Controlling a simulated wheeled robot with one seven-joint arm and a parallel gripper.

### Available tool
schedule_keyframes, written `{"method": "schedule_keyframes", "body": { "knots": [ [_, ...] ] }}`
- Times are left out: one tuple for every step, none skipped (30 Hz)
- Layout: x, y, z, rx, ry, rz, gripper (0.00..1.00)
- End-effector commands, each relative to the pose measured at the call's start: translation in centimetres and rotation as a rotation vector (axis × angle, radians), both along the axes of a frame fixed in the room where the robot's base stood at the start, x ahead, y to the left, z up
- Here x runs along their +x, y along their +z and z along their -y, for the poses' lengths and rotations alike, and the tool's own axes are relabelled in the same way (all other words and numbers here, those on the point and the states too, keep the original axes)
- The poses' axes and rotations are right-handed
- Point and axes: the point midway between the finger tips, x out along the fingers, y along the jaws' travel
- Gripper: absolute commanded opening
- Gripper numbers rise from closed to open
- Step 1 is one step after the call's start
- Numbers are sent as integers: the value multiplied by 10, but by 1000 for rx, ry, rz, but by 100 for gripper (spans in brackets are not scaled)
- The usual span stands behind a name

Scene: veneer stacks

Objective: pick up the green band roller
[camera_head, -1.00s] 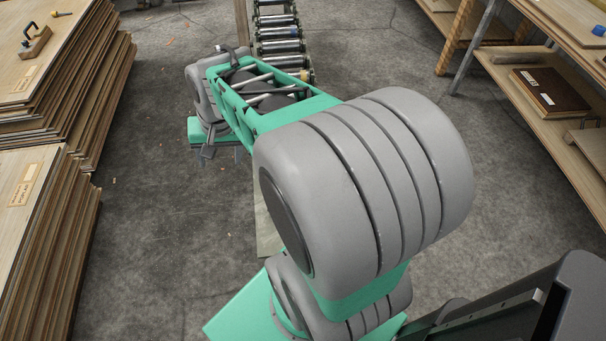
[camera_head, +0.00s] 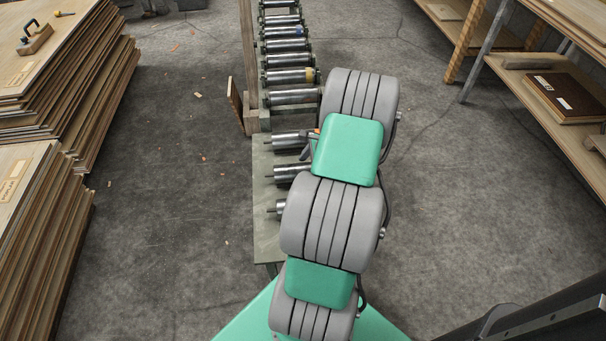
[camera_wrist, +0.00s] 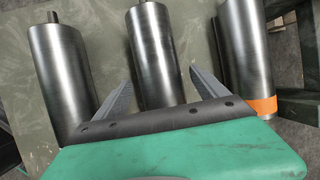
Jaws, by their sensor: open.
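Three steel rollers lie side by side on a grey-green bench top. In the wrist view they are a left roller (camera_wrist: 62,80), a middle roller (camera_wrist: 155,55) and a right roller (camera_wrist: 245,60) with an orange band. No green band shows on any of them; their lower ends are partly hidden by my gripper's body. My gripper (camera_wrist: 162,74) is open and empty, its fingers to either side of the middle roller in the picture. Whether they reach down beside it I cannot tell. In the head view my arm covers the right ends of the middle roller (camera_head: 288,173) and near roller (camera_head: 275,209).
The bench top (camera_head: 264,235) is bare along its left side. A roller conveyor (camera_head: 288,62) runs away behind it, beside a wooden post (camera_head: 249,60). Veneer stacks (camera_head: 70,90) stand at left, shelving (camera_head: 540,100) at right.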

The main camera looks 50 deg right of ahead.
Motion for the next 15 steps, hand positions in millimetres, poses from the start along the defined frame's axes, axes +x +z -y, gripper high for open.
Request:
{"method": "schedule_keyframes", "body": {
  "knots": [
    [2,-4,-1,0,1,0,83],
    [2,-4,-1,-2,0,0,83],
    [2,-4,0,-2,0,0,83],
    [2,-4,0,-2,0,0,83],
    [2,-4,0,-2,0,0,83],
    [2,-3,0,-2,0,0,83],
    [2,-3,-1,-2,0,0,82],
    [2,-3,-1,-2,0,0,79],
    [2,-3,-1,-2,0,0,76],
    [2,-3,-1,-2,0,0,74],
    [2,-3,-1,-2,1,0,71],
    [2,-3,-1,-2,1,0,68],
    [2,-3,-1,-2,1,0,65],
    [2,-3,-1,-2,1,0,63],
    [2,-3,-1,-2,1,0,60]
  ]
}}
